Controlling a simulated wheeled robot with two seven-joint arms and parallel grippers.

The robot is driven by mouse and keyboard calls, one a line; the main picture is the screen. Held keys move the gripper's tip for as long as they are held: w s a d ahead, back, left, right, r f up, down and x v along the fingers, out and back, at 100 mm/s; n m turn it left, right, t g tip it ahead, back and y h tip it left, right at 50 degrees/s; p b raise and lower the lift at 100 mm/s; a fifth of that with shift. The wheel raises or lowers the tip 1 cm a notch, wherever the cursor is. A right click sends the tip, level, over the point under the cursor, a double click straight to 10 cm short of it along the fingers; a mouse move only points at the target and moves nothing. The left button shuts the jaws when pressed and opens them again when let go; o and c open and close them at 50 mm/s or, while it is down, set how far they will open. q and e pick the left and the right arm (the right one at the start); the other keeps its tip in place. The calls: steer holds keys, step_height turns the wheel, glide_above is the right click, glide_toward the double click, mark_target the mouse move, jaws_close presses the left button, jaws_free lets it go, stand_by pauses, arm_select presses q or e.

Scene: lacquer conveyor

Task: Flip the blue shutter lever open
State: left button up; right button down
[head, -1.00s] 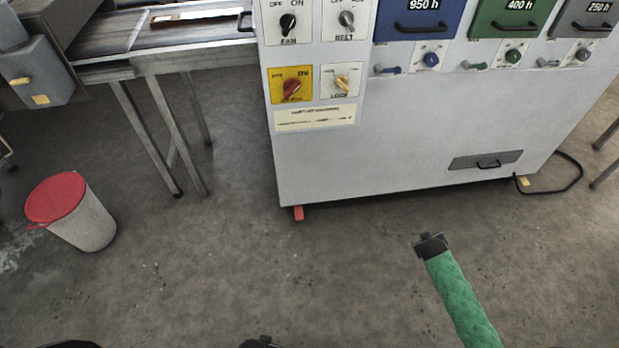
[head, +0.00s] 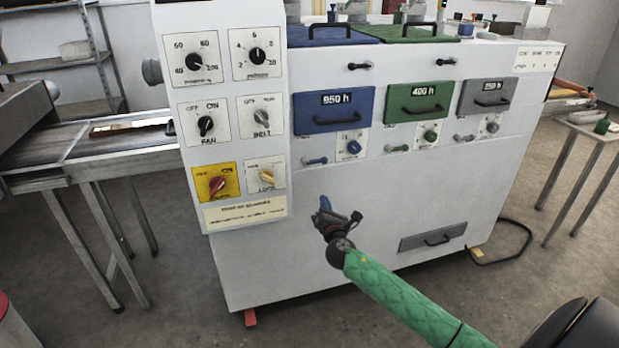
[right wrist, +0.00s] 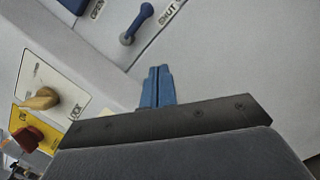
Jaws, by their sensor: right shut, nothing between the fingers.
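The blue shutter lever (head: 314,161) is a small lever on the white machine's front, below the blue 950 h door (head: 333,109). In the head view its arm lies sideways, knob to the right of the pivot. In the right wrist view the lever (right wrist: 137,24) is close, near the SHUT label, with the OPEN label off to the left. My right gripper (head: 340,212) is shut and empty, below the lever and apart from it. Its blue fingertips (right wrist: 157,86) lie together in the right wrist view. My left gripper is out of view.
A blue knob (head: 354,147) is right of the lever. Green (head: 397,149) and grey (head: 463,138) levers sit farther right. The yellow switch plate (head: 215,182) and LOCK knob (head: 266,176) are at left.

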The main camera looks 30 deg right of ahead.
mark_target(315, 161)
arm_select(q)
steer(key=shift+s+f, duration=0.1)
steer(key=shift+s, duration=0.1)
arm_select(e)
steer(key=shift+n, duration=0.8)
steer(key=shift+w, duration=0.1)
steer(key=p+x, duration=0.2)
steer(key=x, duration=0.8)
steer(key=shift+w, duration=0.15)
steer(key=shift+s+d+r+p, duration=0.1)
steer(key=shift+d+r+p, duration=0.25)
steer(key=shift+r, duration=0.2)
steer(key=shift+s+d+r+p, duration=0.15)
steer(key=shift+d+r+p, duration=0.15)
steer(key=shift+r, duration=0.3)
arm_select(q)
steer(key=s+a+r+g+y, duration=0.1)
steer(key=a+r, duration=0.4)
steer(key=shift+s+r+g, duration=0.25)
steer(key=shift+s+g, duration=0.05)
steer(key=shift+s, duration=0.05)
arm_select(e)
steer(key=shift+d+r, duration=0.2)
steer(key=shift+r, duration=0.3)
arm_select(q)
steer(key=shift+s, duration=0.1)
